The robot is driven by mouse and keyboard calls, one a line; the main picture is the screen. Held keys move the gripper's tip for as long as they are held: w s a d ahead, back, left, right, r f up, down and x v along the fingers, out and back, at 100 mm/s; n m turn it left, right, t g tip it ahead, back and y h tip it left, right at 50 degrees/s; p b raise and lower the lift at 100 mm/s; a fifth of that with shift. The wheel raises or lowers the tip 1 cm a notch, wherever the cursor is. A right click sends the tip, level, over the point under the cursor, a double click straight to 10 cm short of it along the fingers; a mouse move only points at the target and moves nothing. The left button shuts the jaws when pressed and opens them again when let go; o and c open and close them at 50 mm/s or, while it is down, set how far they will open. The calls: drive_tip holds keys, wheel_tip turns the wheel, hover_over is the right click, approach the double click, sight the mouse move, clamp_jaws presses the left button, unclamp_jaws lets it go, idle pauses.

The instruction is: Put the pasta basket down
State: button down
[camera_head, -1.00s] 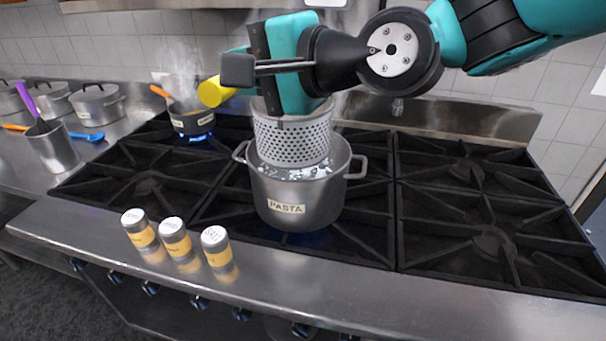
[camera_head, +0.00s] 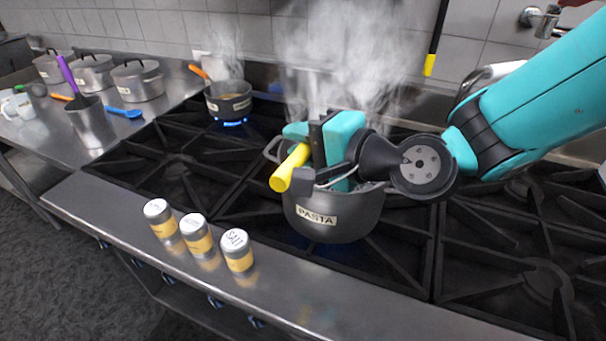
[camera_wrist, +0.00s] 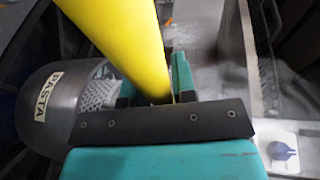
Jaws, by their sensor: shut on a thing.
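The grey pot labelled PASTA (camera_head: 330,216) stands on the stove. It also shows at the left of the wrist view (camera_wrist: 50,105). My gripper (camera_head: 318,160) is low over the pot, shut on the yellow handle (camera_head: 290,168) of the pasta basket. The handle crosses the wrist view (camera_wrist: 125,45). In the wrist view, part of the perforated metal basket (camera_wrist: 98,94) shows at the pot's mouth. In the head view my gripper and the pot hide the basket. I cannot tell whether the basket rests on the pot.
Thick steam rises behind my gripper. A smaller pan (camera_head: 228,100) with an orange handle sits on a blue flame at the back left. Three shakers (camera_head: 197,235) stand on the stove's front ledge. Several pots (camera_head: 137,80) and a utensil holder (camera_head: 92,122) are on the left counter.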

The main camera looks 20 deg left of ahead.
wheel_tip(320, 180, down, 6)
drive_tip(key=shift+f+b, duration=0.2)
drive_tip(key=shift+b, duration=0.1)
drive_tip(key=c, duration=1.4)
unclamp_jaws()
drive_tip(key=shift+f, duration=0.2)
drive_tip(key=o, duration=0.5)
drive_tip(key=shift+c, duration=0.2)
drive_tip(key=shift+r, duration=0.2)
drive_tip(key=b+v, duration=1)
drive_tip(key=v, duration=0.2)
